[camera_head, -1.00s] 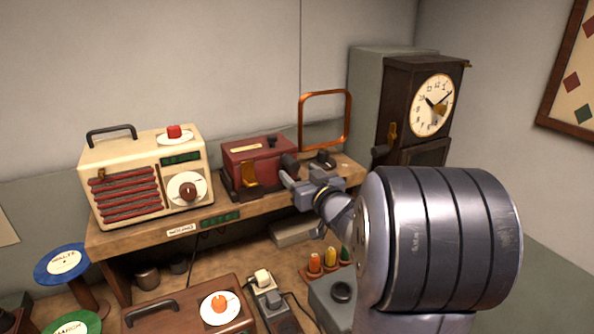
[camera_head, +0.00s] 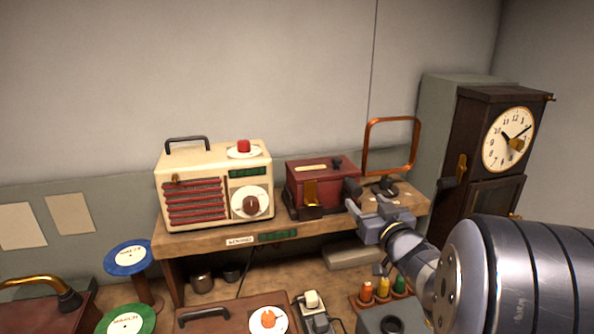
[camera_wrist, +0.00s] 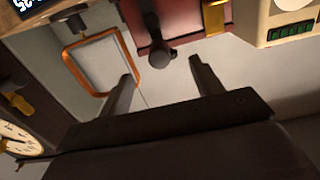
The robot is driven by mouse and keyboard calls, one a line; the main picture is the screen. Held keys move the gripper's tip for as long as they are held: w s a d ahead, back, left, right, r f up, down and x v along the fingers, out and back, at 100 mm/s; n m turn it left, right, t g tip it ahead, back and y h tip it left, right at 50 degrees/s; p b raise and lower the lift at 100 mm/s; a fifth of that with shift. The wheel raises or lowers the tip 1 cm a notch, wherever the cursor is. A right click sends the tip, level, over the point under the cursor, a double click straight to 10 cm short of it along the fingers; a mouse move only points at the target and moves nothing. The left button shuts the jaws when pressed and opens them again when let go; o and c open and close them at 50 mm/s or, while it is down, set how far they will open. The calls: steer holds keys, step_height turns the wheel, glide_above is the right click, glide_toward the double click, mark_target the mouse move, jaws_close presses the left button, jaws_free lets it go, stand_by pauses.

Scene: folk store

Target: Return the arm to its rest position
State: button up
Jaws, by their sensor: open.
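My gripper (camera_head: 366,219) is at the front right of the wooden shelf, in front of the dark red box (camera_head: 322,184). In the wrist view my gripper (camera_wrist: 163,80) shows two dark fingers spread apart with nothing between them. A black round knob (camera_wrist: 160,58) on the red box shows just beyond the gap between the fingers. I cannot tell from the head view whether a finger touches the knob. My arm reaches in from the lower right.
A cream radio (camera_head: 215,185) stands left of the red box on the shelf (camera_head: 215,243). A copper loop frame (camera_head: 391,146) stands behind right, near a dark clock (camera_head: 490,160). Below are a blue disc (camera_head: 128,258), a green disc (camera_head: 126,321) and several coloured pegs (camera_head: 383,288).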

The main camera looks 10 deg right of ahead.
mark_target(357, 194)
steer(key=w, duration=0.7)
steer(key=shift+w+a, duration=0.1)
steer(key=shift+f, duration=0.15)
